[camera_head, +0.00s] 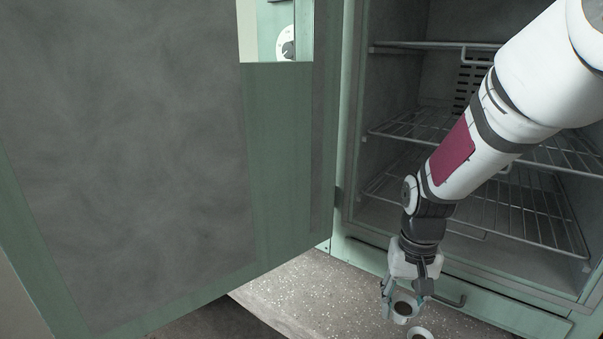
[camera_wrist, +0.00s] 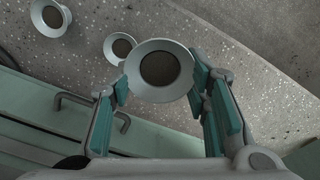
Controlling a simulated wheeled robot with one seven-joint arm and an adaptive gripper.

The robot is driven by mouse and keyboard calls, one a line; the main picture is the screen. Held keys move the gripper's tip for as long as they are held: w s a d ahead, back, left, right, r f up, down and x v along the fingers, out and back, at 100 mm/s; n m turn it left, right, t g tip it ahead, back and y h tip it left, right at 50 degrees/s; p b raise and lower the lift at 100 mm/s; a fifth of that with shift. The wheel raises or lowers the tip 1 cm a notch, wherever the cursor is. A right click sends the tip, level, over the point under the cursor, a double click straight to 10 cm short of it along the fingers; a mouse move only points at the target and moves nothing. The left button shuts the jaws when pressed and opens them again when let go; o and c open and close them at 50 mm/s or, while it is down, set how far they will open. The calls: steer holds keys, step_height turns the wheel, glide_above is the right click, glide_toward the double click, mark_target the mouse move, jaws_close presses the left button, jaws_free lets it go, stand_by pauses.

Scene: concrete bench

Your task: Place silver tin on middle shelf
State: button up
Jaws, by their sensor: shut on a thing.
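My gripper (camera_head: 404,296) hangs low in front of the open cabinet, its fingers pointing down. In the wrist view my gripper (camera_wrist: 160,85) has its teal-padded fingers on both sides of a silver tin (camera_wrist: 160,68) with a dark round middle. The held tin (camera_head: 403,309) also shows at the fingertips in the head view. The wire middle shelf (camera_head: 400,125) is inside the cabinet, above and behind my gripper, partly hidden by my arm. The part of it that shows is empty.
Two similar tins (camera_wrist: 50,17) (camera_wrist: 119,46) stand on the speckled concrete surface (camera_head: 310,290) near the held one. The open green door (camera_head: 275,160) fills the left. A lower wire shelf (camera_head: 510,205) and a top shelf (camera_head: 430,45) flank the middle one. A handle (camera_head: 450,301) sticks out below.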

mark_target(400, 309)
steer(key=shift+w+a+r+n, duration=0.4)
steer(key=shift+w+r+n, duration=0.25)
steer(key=shift+r+n, duration=0.2)
steer(key=shift+r+p, duration=0.3)
steer(key=shift+p, duration=0.25)
steer(key=r+p, duration=0.1)
steer(key=p, duration=0.5)
steer(key=shift+s+r, duration=0.2)
steer(key=shift+s, duration=0.2)
steer(key=p, duration=0.2)
steer(key=s+p, duration=0.1)
steer(key=p, duration=0.1)
steer(key=shift+s+r+p, duration=0.1)
steer(key=shift+r+p, duration=0.2)
steer(key=shift+s+p, duration=0.1)
steer(key=shift+p, duration=0.2)
steer(key=shift+f, duration=0.1)
